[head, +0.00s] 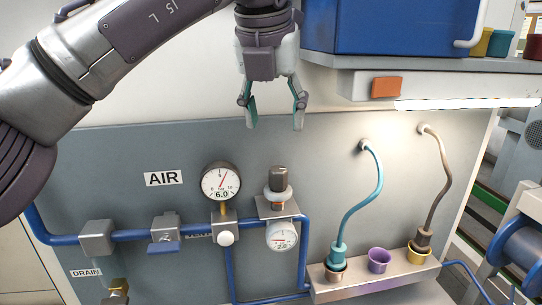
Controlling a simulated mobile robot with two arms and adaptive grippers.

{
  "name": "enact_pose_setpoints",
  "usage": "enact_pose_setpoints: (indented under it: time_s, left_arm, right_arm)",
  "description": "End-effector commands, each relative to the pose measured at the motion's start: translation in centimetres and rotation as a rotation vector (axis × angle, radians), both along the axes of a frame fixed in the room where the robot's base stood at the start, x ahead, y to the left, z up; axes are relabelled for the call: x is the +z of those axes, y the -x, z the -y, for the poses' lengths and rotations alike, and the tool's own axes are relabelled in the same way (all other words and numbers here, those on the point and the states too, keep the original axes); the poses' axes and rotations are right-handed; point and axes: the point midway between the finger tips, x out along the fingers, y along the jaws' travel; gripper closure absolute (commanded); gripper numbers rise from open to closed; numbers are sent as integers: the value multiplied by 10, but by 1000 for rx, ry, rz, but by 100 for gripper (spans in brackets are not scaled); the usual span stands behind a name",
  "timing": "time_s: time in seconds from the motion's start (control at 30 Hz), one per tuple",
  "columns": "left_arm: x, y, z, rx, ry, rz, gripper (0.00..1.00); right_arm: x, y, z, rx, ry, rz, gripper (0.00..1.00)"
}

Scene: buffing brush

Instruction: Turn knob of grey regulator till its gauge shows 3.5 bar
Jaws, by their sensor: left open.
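The regulator has a dark grey upright knob (279,180) above a pale ring on a metal bracket, on the blue pipe of the air panel. Its round white gauge (282,236) hangs just below; the small number looks like 2 point something, with the last digit unclear. My left gripper (274,117) points down above the knob, with its two fingers spread and nothing between them. It is clear of the knob. My right gripper is not in view.
A larger gauge (221,182) showing 6.0 stands left of the knob. A teal hose (374,190) and a brown hose (440,165) hang to the right, above a metal cup shelf (375,283). A lit shelf and blue box (390,25) are at upper right.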

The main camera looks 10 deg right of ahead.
Motion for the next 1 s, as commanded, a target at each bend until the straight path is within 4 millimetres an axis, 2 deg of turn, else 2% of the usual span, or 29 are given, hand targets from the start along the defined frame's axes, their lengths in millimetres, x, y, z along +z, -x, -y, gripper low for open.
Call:
enact_pose_setpoints:
  time_s: [0.1, 0.17, 0.27, 0.33, 0.47, 0.57, 0.67, 0.8, 0.9, 1.0]
  left_arm:
    - [2, -12, -1, 7, -8, 6, 40]
    - [2, -14, -2, 9, -10, 8, 40]
    - [-2, -12, -1, 9, -11, 9, 40]
    - [-9, -10, 1, 9, -11, 10, 40]
    - [-30, -13, 4, 7, -12, 12, 40]
    - [-50, -22, 8, 9, -11, 10, 40]
    - [-71, -33, 11, 8, -10, 7, 40]
    - [-96, -45, 14, 8, -10, 7, 40]
    - [-108, -49, 17, 9, -9, 8, 40]
    - [-116, -50, 18, 8, -9, 11, 40]
  right_arm:
    - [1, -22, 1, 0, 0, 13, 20]
    - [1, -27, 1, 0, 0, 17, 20]
    - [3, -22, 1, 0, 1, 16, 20]
    - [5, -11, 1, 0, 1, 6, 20]
    - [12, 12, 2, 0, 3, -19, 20]
    - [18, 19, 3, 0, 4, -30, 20]
    - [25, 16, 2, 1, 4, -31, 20]
    - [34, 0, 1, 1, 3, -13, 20]
    - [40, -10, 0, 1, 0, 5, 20]
    - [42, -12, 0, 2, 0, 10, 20]
